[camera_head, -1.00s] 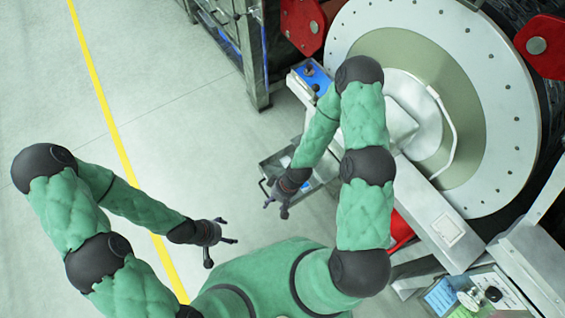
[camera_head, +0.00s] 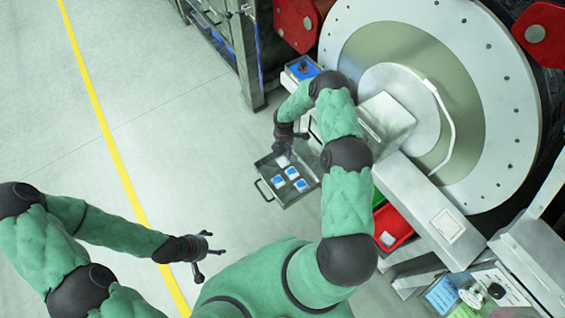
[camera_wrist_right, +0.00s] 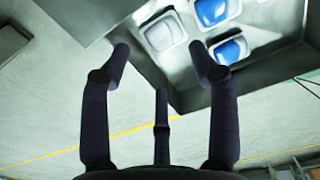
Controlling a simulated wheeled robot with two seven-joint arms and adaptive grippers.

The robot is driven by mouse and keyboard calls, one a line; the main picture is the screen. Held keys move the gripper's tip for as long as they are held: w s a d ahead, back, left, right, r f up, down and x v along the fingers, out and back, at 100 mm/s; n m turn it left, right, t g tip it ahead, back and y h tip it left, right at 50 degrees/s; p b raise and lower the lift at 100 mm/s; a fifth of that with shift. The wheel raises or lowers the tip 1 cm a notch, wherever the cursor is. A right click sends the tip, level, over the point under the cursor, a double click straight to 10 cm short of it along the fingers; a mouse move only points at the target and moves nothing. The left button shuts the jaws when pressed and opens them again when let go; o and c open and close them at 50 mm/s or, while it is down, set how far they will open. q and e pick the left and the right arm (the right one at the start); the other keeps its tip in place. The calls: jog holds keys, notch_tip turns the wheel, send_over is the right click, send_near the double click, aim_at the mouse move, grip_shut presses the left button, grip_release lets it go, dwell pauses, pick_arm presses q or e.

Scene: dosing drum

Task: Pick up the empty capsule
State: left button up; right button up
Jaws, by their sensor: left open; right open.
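The drawer-like tray (camera_head: 283,201) holds several small square capsules. One capsule looks white or clear, without blue (camera_head: 282,160), at the tray's far side. It shows in the right wrist view as the pale capsule (camera_wrist_right: 165,32), and seems to be the empty one. Capsules with blue inside lie beside it, one in the wrist view (camera_wrist_right: 230,49). My right gripper (camera_head: 296,146) is open over the tray's far edge; its fingertips (camera_wrist_right: 160,50) lie either side of the pale capsule in the picture, holding nothing. My left gripper (camera_head: 213,243) is open and empty, away over the floor.
The large round drum (camera_head: 490,130) and its machine frame stand to the right of the tray. A red bin (camera_head: 391,228) and a green bin (camera_head: 378,197) sit under the machine. A metal rack (camera_head: 243,60) stands behind. The floor (camera_head: 190,140) to the left is open.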

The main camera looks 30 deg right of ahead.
aim_at(282, 161)
notch_tip(282, 161, down, 3)
jog(key=shift+b, duration=0.4)
jog(key=f+b, duration=0.2)
jog(key=f, duration=0.3)
jog(key=shift+s+a+b, duration=0.15)
jog(key=shift+a+b, duration=0.2)
jog(key=shift+b, duration=0.05)
jog(key=c, duration=0.4)
